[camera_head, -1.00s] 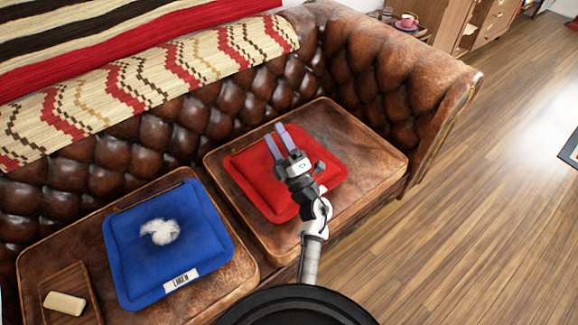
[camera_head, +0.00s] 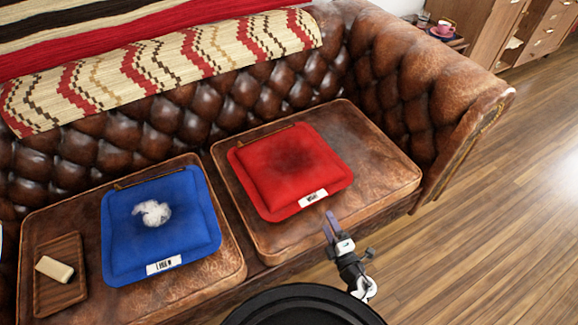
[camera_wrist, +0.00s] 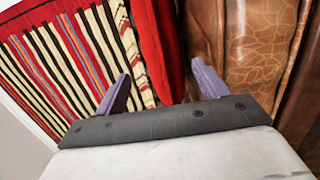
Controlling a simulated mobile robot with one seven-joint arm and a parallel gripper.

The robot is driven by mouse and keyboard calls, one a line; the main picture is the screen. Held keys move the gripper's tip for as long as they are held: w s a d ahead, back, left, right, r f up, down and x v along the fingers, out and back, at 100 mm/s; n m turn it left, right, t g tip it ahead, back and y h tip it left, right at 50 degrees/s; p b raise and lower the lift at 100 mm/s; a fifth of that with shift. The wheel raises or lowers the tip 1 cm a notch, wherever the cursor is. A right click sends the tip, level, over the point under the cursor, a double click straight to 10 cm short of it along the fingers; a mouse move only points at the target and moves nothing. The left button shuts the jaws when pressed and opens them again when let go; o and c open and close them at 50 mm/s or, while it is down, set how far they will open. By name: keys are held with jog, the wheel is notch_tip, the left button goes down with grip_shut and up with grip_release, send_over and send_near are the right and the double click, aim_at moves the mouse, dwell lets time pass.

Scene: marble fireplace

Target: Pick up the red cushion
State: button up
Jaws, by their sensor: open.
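The red cushion (camera_head: 288,168) lies flat on the right seat of the brown leather sofa, with a dark smudge in its middle and a white label on its front edge. My gripper (camera_head: 331,222) is just in front of the cushion, near the label, apart from it in the head view. The gripper is open and empty. In the wrist view, the two purple fingers (camera_wrist: 162,88) are spread wide, and an edge of the red cushion (camera_wrist: 169,45) shows between them, partly cut off by the frame.
A blue cushion (camera_head: 161,243) with a white fluffy clump (camera_head: 152,213) lies on the left seat. A wooden tray (camera_head: 43,295) with a pale bar (camera_head: 54,269) is farther left. The sofa's right armrest (camera_head: 432,95) rises beyond the seat. Wooden floor (camera_head: 480,240) is clear at right.

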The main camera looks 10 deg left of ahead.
aim_at(316, 198)
jog(key=b+x, duration=0.2)
jog(key=x, duration=0.9)
jog(key=shift+b, duration=0.4)
jog(key=shift+c, duration=0.3)
jog(key=shift+r, duration=0.1)
jog(key=c, duration=1.5)
